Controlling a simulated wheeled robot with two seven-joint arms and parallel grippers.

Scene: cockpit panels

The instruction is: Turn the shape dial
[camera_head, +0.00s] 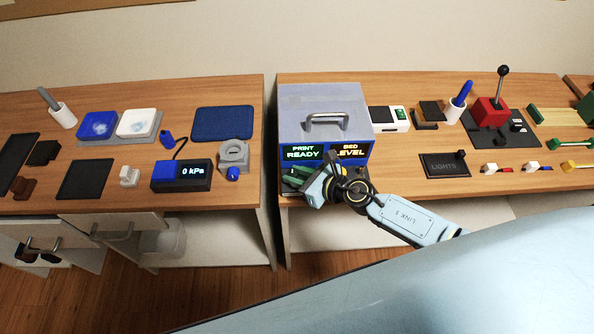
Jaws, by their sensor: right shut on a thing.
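A blue box with a grey top (318,97) and a silver handle stands at the left end of the right-hand bench. Its front has two lit displays reading PRINT READY (302,152) and BED LEVEL (351,150). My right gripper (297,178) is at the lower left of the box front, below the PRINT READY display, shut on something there. The shape dial cannot be made out clearly; the gripper covers that spot. Dark green parts show around the fingers. My left gripper is not in view.
A white switch unit (389,119) stands right of the box, and a red lever block (488,112) farther right. A LIGHTS panel (445,165) lies near the front edge. A gap separates this bench from the left bench with its 0 kPa gauge (181,175).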

